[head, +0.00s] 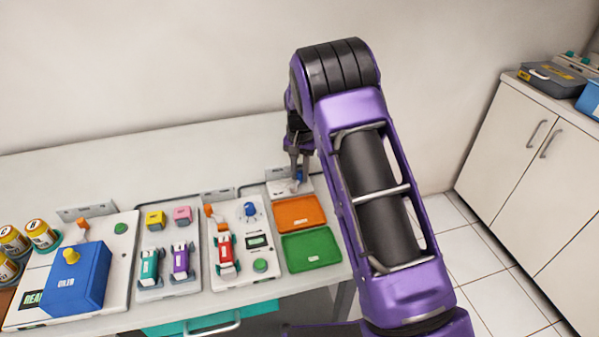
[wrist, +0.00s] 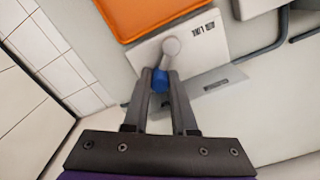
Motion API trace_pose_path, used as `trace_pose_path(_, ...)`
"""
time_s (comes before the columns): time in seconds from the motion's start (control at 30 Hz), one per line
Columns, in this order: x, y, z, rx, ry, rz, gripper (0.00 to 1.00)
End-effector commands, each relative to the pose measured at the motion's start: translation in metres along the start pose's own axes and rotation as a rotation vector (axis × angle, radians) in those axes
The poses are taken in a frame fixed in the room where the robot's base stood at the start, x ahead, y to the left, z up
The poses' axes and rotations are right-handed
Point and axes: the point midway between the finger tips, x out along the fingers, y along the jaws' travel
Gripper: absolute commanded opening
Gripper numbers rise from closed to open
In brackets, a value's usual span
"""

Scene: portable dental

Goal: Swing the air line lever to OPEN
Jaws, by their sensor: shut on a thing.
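The air line lever has a blue end (wrist: 161,80) and a silver rounded end (wrist: 171,46). It sits on a white plate (wrist: 200,45) with printed lettering, seen in the wrist view. In the head view the plate (head: 280,190) lies at the back right of the table, with a bit of the lever's blue showing beside my fingers. My gripper (wrist: 159,76) is shut on the blue end, with one finger on each side. It also reaches down to the plate in the head view (head: 298,178). The OPEN mark cannot be made out.
An orange tray (head: 298,214) and a green tray (head: 311,250) lie just in front of the plate. Panels with a red-handled device (head: 225,256), a blue box (head: 78,281) and several jars stand to the left. A wall closes off the back.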

Motion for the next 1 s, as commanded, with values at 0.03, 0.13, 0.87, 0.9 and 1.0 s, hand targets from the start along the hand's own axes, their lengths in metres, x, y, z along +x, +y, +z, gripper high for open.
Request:
trace_pose_path(0.03,0.0,0.0,0.0,0.002,0.0,0.0,0.0)
trace_pose_path(0.13,0.0,0.0,0.0,0.002,0.0,0.0,0.0)
trace_pose_path(0.87,-0.025,0.0,-0.001,0.0,0.003,-0.002,0.38)
trace_pose_path(0.9,-0.034,0.0,-0.001,0.0,0.003,-0.003,0.38)
trace_pose_path(1.0,-0.058,0.0,-0.001,-0.001,0.004,-0.002,0.38)
